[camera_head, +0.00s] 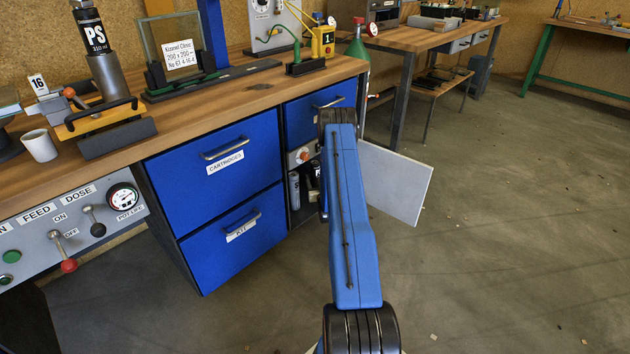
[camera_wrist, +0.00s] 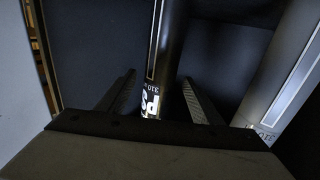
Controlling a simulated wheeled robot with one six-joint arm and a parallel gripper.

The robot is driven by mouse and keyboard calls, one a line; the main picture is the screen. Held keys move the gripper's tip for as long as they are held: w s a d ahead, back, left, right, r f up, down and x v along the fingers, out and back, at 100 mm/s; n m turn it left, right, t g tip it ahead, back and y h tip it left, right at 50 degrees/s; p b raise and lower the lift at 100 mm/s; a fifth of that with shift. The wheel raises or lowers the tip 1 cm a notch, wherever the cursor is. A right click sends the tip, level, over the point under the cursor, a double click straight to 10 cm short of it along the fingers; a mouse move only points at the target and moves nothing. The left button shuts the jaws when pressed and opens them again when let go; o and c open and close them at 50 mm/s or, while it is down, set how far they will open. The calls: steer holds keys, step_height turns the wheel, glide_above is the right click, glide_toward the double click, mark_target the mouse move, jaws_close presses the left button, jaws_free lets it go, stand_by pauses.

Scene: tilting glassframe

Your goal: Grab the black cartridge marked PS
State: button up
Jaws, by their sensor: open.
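In the wrist view a black cartridge (camera_wrist: 168,45) with a white PS marking stands in a dark compartment, between the two fingers of my gripper (camera_wrist: 159,77). The fingers are open, one on each side, with a gap showing on both sides. In the head view my gripper is hidden behind my blue arm at the open cabinet compartment. A black cartridge marked PS (camera_head: 94,35) also sits upright in a metal holder on the bench in the head view.
A grey cartridge (camera_wrist: 290,75) stands close to the right finger. In the head view a pale cartridge (camera_head: 295,190) stands in the compartment beside my arm. The cabinet door (camera_head: 393,182) is swung open to the right. Blue drawers (camera_head: 215,175) lie to the left.

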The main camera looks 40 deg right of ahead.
steer(key=shift+x, duration=1.4)
steer(key=shift+c, duration=0.3)
jaws_close()
